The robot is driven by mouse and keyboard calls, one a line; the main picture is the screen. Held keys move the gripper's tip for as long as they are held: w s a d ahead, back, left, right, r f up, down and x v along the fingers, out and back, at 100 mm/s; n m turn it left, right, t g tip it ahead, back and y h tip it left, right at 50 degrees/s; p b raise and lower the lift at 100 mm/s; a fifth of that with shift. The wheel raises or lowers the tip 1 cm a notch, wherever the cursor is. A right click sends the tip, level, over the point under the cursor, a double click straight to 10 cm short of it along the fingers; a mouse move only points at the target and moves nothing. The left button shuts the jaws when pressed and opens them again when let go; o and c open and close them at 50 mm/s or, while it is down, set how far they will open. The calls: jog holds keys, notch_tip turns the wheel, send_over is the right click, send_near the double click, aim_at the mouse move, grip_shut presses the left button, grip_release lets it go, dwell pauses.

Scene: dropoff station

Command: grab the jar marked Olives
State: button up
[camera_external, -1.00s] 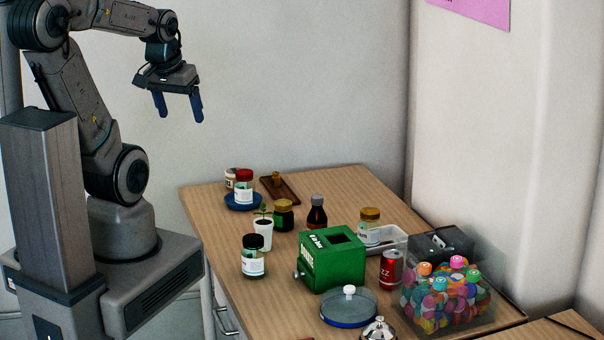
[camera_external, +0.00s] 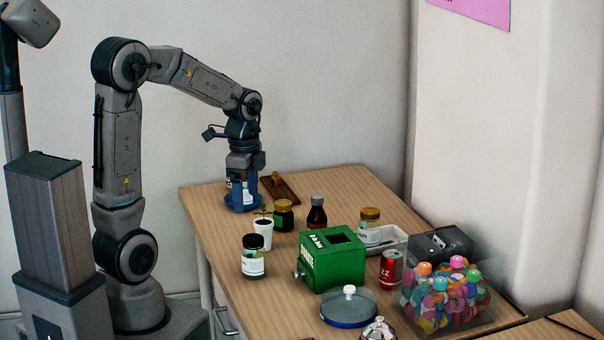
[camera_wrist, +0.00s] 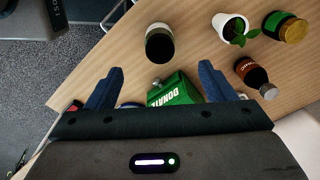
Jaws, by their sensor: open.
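Other jars are a black-lidded one (camera_external: 253,263), a dark gold-lidded one (camera_external: 284,219) and a pale gold-lidded one (camera_external: 370,231). No label reading Olives is legible.
A potted plant (camera_external: 264,234) and dark bottle (camera_external: 317,215) stand near my gripper. A green box (camera_external: 333,264), red can (camera_external: 391,268), pale tray (camera_external: 394,240) and clear bin (camera_external: 446,304) fill the right side. A brown wooden board (camera_external: 287,190) lies behind.

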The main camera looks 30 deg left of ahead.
aim_at(254, 252)
jog(key=shift+w+d+f+m, duration=0.15)
jog(key=shift+d+f+m, duration=0.15)
jog(key=shift+f, duration=0.25)
jog(key=shift+w+d+f+m, duration=0.15)
jog(key=shift+f+m, duration=0.15)
jog(key=shift+f, duration=0.25)
jog(key=f+b, duration=0.1)
jog(key=f, duration=0.5)
jog(key=f+b, duration=0.1)
jog(key=f, duration=0.6)
jog(key=shift+s+d+f, duration=0.1)
jog(key=shift+d+f, duration=0.1)
jog(key=c, duration=1.2)
